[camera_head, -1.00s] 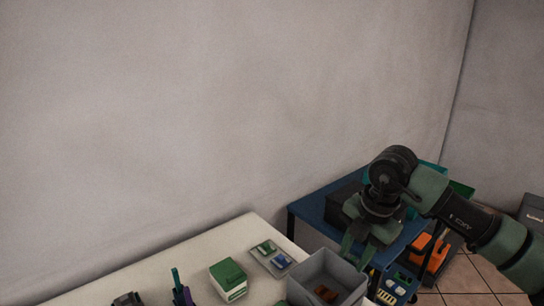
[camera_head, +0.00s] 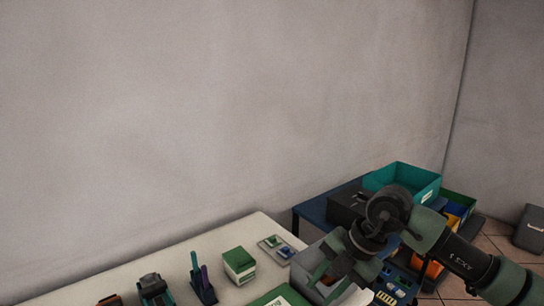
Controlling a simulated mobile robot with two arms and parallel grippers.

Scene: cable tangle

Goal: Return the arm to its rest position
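My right arm comes in from the right edge, and its gripper (camera_head: 329,281) points down and to the left over the grey bin (camera_head: 303,262). The two green fingers look spread apart, with nothing seen between them. The gripper and wrist hide much of the bin and its inside; I cannot tell whether the fingers touch it. My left arm and gripper are out of view.
The pale table holds a green and white box (camera_head: 239,265), a small tray (camera_head: 283,249), a pen holder (camera_head: 203,289) and a tape dispenser (camera_head: 153,289). A blue table (camera_head: 312,208) with a teal bin (camera_head: 404,182) stands behind my arm. A wall closes off the back.

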